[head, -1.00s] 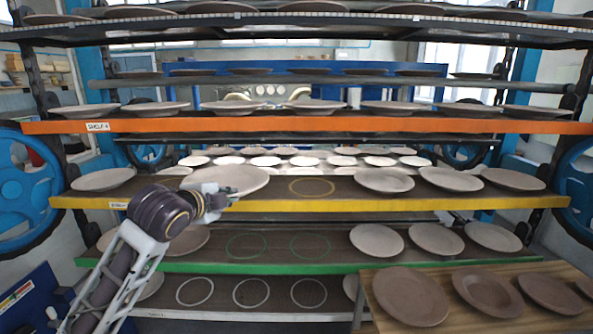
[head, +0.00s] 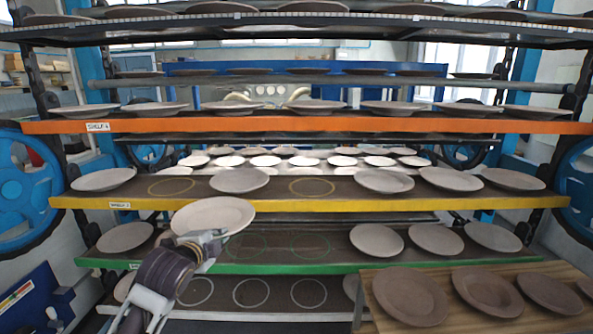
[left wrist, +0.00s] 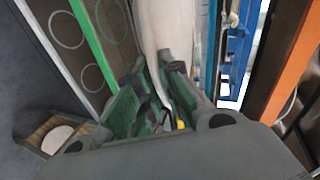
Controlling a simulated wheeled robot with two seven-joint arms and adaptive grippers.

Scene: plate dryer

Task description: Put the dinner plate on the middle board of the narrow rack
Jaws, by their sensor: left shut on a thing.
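The dinner plate (head: 213,213), pale and round, is in my left gripper (head: 203,237), which is shut on its near rim. The plate is held nearly level in front of the rack, between the yellow-edged board (head: 400,204) and the green-edged board (head: 330,267). In the left wrist view the plate (left wrist: 166,25) shows nearly edge-on between the green-padded fingers (left wrist: 155,85). The yellow-edged board carries several plates and has two bare ring marks, one on each side of a plate (head: 238,180). My right gripper is not in view.
The orange-edged board (head: 320,126) above holds a row of plates. The green-edged board has two bare rings (head: 279,247) and plates at both sides. A wooden table (head: 370,318) with several brown plates stands at the front right. Blue wheels (head: 25,180) flank the rack.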

